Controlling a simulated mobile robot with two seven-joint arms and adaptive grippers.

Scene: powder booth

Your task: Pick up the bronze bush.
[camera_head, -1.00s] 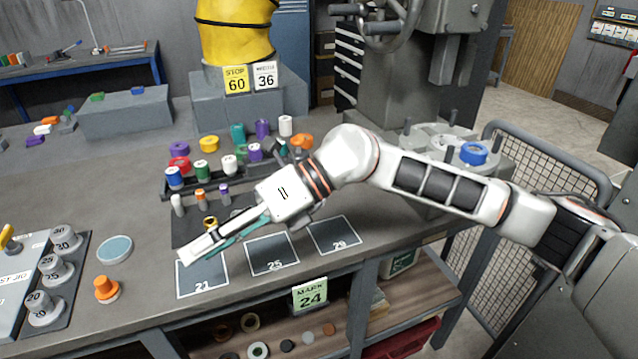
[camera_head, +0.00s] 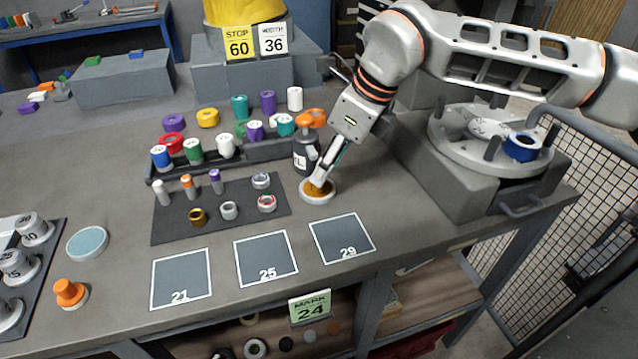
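The bronze bush (camera_head: 197,217) is a small gold-brown ring. It sits at the front left of the dark mat (camera_head: 170,236) on the bench. My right gripper (camera_head: 321,180) points down over a small round pale dish with a brown-orange middle (camera_head: 318,194), to the right of the mat. It is well apart from the bush. The fingers are seen edge-on, so I cannot tell whether they are open or touch the dish. My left gripper is not in view.
The mat also holds a grey ring (camera_head: 229,211), a red-and-white ring (camera_head: 266,203) and small pegs. A rack (camera_head: 160,178) of coloured bobbins stands behind. A dark bottle with an orange top (camera_head: 306,150) is beside the gripper. Marked squares (camera_head: 181,280) lie in front.

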